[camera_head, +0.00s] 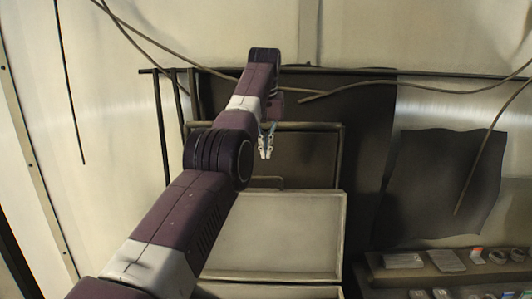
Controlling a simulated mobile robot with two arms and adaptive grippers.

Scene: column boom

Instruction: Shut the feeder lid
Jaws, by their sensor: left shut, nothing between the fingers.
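The feeder stands in the middle, below and behind my left arm. A dark panel with a thin metal rim, which looks like the feeder lid (312,158), stands raised at its back. In front of it is the feeder's pale, framed box part (280,235). A thin handle-like bar shows between the two. My left gripper (265,156) points down in front of the dark panel, above the bar, shut and empty. I cannot tell whether it touches the panel. My left arm hides the left side of the feeder. My right gripper is out of view.
A dark sheet (440,185) hangs on the pale wall at right. Below it, a shelf (440,279) holds several small items. Loose cables (460,93) run across the wall, and dark upright bars (161,125) stand left of the feeder.

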